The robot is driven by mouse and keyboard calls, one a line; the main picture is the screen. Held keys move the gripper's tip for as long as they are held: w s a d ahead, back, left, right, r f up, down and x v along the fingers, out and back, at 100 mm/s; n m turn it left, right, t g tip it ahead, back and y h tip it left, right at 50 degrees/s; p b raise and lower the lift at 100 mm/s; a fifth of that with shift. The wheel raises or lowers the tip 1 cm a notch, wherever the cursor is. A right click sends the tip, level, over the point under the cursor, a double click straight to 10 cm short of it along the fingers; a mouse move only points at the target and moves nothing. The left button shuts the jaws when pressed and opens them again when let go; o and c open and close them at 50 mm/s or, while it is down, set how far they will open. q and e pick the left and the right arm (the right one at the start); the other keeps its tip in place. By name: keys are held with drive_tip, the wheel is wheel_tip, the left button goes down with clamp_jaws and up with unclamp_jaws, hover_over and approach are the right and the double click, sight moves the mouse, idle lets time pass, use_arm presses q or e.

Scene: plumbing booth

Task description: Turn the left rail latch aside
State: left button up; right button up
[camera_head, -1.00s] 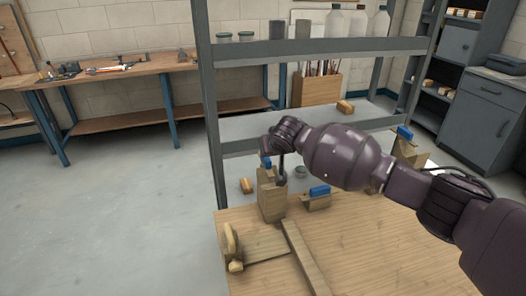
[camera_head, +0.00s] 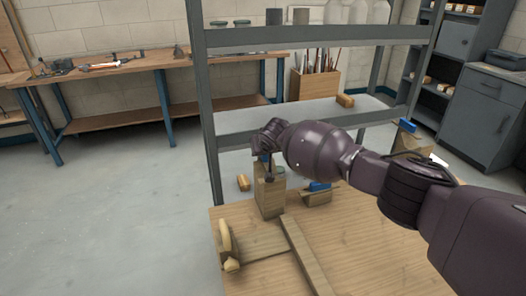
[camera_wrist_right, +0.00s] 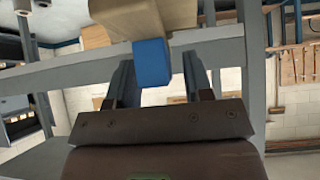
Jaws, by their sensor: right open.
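The left wooden post (camera_head: 269,199) stands upright near the table's back left corner, with a blue latch at its top, partly hidden by my right gripper (camera_head: 268,176). In the right wrist view the blue latch (camera_wrist_right: 151,62) hangs below a tan wooden block (camera_wrist_right: 145,17), between and just ahead of the two fingers of my right gripper (camera_wrist_right: 160,85). The fingers are open on either side of it. I cannot tell whether either finger touches it. My left gripper is not in view.
A second blue piece (camera_head: 319,186) sits on a low wooden block beside the post. Wooden strips (camera_head: 300,255) and an upright wooden piece (camera_head: 227,240) are on the table (camera_head: 365,255). A grey shelf rack (camera_head: 203,110) stands close behind.

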drive_tip(key=shift+c, duration=0.5)
clamp_jaws()
